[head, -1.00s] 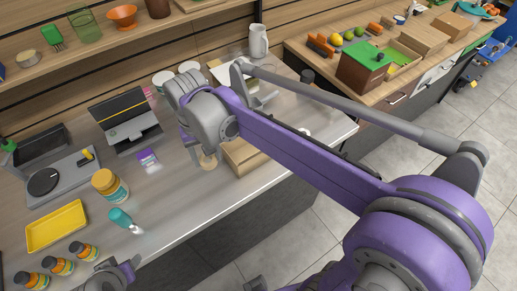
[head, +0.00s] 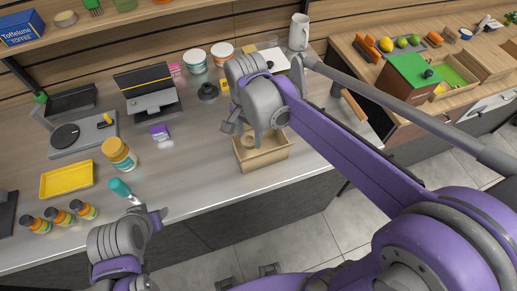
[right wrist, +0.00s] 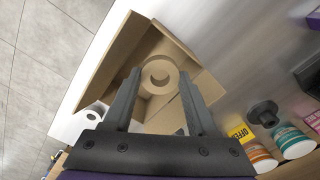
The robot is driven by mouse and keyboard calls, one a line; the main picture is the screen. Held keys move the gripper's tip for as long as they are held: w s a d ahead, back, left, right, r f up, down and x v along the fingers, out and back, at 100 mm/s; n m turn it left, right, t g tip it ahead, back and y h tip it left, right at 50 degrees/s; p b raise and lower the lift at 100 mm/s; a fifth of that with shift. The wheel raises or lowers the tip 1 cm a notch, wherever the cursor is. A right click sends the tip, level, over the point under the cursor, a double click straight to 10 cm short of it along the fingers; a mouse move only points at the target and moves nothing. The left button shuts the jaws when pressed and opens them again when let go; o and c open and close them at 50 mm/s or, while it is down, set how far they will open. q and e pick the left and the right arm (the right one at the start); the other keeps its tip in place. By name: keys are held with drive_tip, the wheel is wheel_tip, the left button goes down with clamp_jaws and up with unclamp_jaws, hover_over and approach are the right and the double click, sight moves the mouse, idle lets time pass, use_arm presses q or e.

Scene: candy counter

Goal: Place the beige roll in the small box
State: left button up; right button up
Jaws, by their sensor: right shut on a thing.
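The beige roll (head: 248,141) is a thick ring. My right gripper (head: 240,128) is shut on it, and in the right wrist view the roll (right wrist: 160,74) sits between the two fingertips. The small box (head: 263,161) is an open cardboard box near the counter's front edge. The roll is within the outline of its opening; I cannot tell how deep it is or whether it touches the floor of the box. The box (right wrist: 104,68) also shows around the roll in the right wrist view.
A yellow tray (head: 66,181), an orange-lidded jar (head: 119,153) and several small bottles stand at left. A black plunger-like object (head: 208,92) and tubs (head: 195,61) stand behind the box.

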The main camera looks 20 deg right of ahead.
sight(248, 139)
wheel_tip(248, 139, down, 4)
drive_tip(key=shift+a+r, duration=0.1)
drive_tip(key=shift+r, duration=0.05)
use_arm(q)
drive_tip(key=shift+s+f, duration=0.15)
drive_tip(key=shift+f, duration=0.15)
use_arm(e)
drive_tip(key=shift+f, duration=2)
use_arm(q)
drive_tip(key=shift+f, duration=0.15)
use_arm(e)
drive_tip(key=shift+f, duration=0.15)
drive_tip(key=o, duration=1.1)
drive_tip(key=shift+b, duration=0.3)
use_arm(q)
drive_tip(key=shift+s, duration=0.1)
use_arm(e)
drive_tip(key=shift+r, duration=0.2)
use_arm(q)
drive_tip(key=shift+w+r+p, duration=0.4)
drive_tip(key=shift+r+p, duration=0.15)
drive_tip(key=shift+r, duration=0.25)
use_arm(e)
wheel_tip(248, 139, up, 12)
drive_tip(key=shift+f, duration=0.1)
